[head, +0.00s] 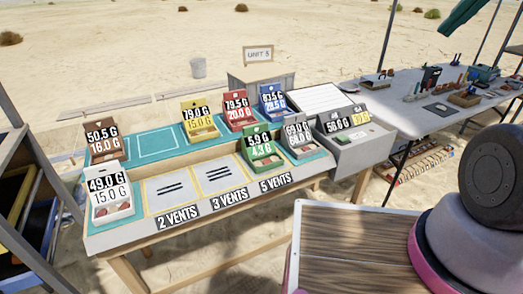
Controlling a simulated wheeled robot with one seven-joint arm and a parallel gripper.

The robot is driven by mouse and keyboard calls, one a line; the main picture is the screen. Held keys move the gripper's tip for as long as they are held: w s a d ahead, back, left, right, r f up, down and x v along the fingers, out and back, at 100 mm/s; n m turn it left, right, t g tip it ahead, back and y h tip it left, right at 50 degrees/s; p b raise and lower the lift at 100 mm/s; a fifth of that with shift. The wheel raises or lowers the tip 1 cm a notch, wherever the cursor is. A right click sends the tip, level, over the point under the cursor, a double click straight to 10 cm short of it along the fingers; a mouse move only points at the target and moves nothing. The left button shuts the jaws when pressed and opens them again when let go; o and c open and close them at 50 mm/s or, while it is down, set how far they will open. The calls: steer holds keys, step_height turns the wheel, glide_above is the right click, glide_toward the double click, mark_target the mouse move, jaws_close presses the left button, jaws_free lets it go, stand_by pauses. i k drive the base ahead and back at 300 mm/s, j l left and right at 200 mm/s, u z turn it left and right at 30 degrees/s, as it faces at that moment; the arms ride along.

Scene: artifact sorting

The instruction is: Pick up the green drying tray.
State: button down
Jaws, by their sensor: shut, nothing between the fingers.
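My gripper is not in view. Only a dark, rounded part of my own arm shows at the right edge, apart from the tray.
Yellow (201,134), blue (273,115), brown (107,155) and white (113,213) trays stand on the same table. A grey scale (345,150) sits at its right end. Two marked squares left of the green tray are empty. A cluttered white table (410,118) stands at right.

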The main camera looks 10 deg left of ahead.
mark_target(258, 149)
steer(key=i+l, duration=0.1)
steer(key=i, duration=0.25)
steer(key=i+l, duration=0.15)
steer(key=i, duration=0.2)
steer(key=u, duration=1.75)
steer(key=i+l, duration=0.05)
